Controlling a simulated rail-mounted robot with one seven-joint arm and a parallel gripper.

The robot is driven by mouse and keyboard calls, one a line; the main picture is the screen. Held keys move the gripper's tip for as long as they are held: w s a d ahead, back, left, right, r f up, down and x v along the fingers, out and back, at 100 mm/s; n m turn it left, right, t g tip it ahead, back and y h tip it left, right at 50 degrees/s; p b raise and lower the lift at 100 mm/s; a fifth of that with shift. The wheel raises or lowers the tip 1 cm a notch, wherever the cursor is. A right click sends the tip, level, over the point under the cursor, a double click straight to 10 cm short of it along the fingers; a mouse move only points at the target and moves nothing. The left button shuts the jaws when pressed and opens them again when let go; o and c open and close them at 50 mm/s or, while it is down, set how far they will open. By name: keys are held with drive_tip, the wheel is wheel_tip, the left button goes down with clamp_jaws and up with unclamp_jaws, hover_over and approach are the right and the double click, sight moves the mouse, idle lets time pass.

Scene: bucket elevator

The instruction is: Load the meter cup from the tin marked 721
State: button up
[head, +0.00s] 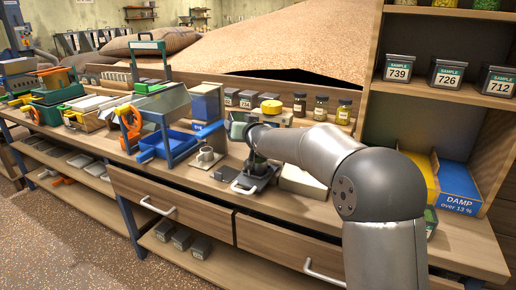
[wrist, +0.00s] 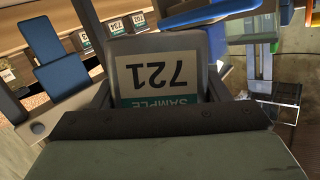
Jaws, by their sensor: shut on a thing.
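The tin marked 721 (wrist: 165,72) is a dark grey square tin with a white and green sample label. In the wrist view its label is upside down, and the tin sits between the fingers of my gripper (wrist: 160,105), which is shut on it. The tin's contents are hidden. In the head view my arm reaches over the bench, and I cannot clearly make out the tin at its end. A small metal cup (head: 206,155) stands on a pale plate left of my arm's end; I cannot tell for sure that it is the meter cup.
A blue tray (head: 160,145) under a frame stands left of the cup. Several sample tins (head: 240,99) and jars (head: 321,107) line the bench back. Tins marked 739 (head: 397,68), 726 (head: 445,73) and 712 (head: 497,80) stand on the right shelf. A DAMP bin (head: 458,190) is below.

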sight(234, 118)
drive_tip(key=shift+n+g+h, duration=0.3)
drive_tip(key=shift+n+g, duration=0.1)
drive_tip(key=shift+n, duration=0.1)
drive_tip(key=r+p, duration=0.1)
drive_tip(key=a+r+p, duration=0.2)
drive_tip(key=shift+w+r, duration=0.2)
drive_tip(key=shift+r, duration=0.2)
drive_tip(key=shift+g+h+p, duration=0.3)
drive_tip(key=shift+p, duration=0.4)
drive_tip(key=shift+d+f+n+g+h, duration=0.15)
drive_tip(key=shift+f+n+g+h, duration=0.15)
drive_tip(key=shift+f+n, duration=0.3)
drive_tip(key=shift+r+p, duration=1.05)
drive_tip(key=shift+r, duration=0.35)
drive_tip(key=shift+d, duration=0.15)
